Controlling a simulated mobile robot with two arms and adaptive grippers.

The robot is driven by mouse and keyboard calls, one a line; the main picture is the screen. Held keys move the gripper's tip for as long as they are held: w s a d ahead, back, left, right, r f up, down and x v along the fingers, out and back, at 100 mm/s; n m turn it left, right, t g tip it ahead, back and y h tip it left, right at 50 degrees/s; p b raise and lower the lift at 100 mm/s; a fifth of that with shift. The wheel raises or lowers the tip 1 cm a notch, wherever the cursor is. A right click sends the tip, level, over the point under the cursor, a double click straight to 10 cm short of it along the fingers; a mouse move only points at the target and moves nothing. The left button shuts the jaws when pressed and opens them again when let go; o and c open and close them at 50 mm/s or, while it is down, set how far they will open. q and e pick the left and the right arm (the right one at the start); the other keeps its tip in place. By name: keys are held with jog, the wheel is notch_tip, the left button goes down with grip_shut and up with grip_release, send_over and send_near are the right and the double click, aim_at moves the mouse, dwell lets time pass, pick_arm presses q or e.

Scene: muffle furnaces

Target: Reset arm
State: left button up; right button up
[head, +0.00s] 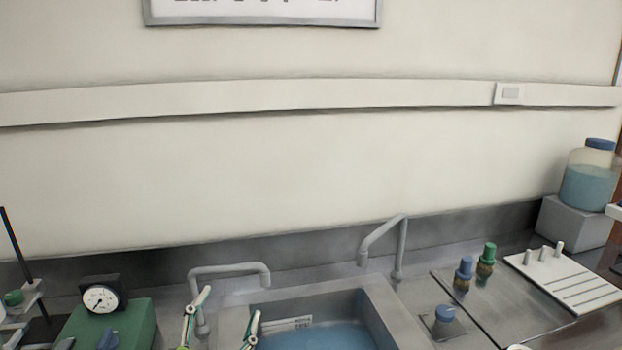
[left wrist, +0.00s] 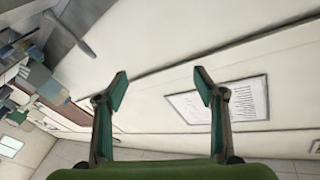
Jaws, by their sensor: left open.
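My left gripper (head: 222,322) shows at the bottom of the head view, in front of the sink (head: 378,300). Its two green-and-grey fingers stand apart with nothing between them. In the left wrist view the same gripper (left wrist: 158,90) is open and empty, with a pale surface and a white printed sheet (left wrist: 240,98) beyond it. My right gripper is in neither view.
Two grey faucets (head: 228,268) (head: 385,240) stand behind the sink, which holds blue liquid. A green box with a dial gauge (head: 101,299) is at left. Blue- and green-capped bottles (head: 465,272) and a white rack (head: 560,280) are at right. A jar (head: 590,180) sits on a grey block.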

pick_arm(q)
jog(key=s+a+f+n+g+y, duration=0.2)
jog(key=s+f, duration=0.1)
jog(key=f, duration=0.3)
jog(key=s+a+f+n+g+y, duration=0.1)
jog(key=s+a+f+n+g, duration=0.15)
jog(key=f, duration=0.35)
jog(key=s+f+g, duration=0.5)
jog(key=s+f, duration=0.3)
jog(key=s, duration=0.4)
jog(key=s+f+g, duration=0.6)
jog(key=s+f, duration=0.2)
jog(key=s, duration=0.4)
notch_tip(320, 180, down, 29)
jog(key=s+b, duration=0.1)
jog(key=b, duration=0.4)
jog(key=s+a+f+g+b, duration=0.1)
jog(key=s+f+b, duration=0.1)
jog(key=s+f, duration=0.7)
jog(key=s+a+f+g+b, duration=0.1)
jog(key=s+a+f+b, duration=0.1)
jog(key=s+f, duration=0.6)
notch_tip(320, 180, down, 6)
jog(key=shift+s+a+r+b, duration=0.1)
jog(key=shift+s+a+b, duration=0.2)
jog(key=shift+b, duration=0.2)
jog(key=shift+n, duration=0.25)
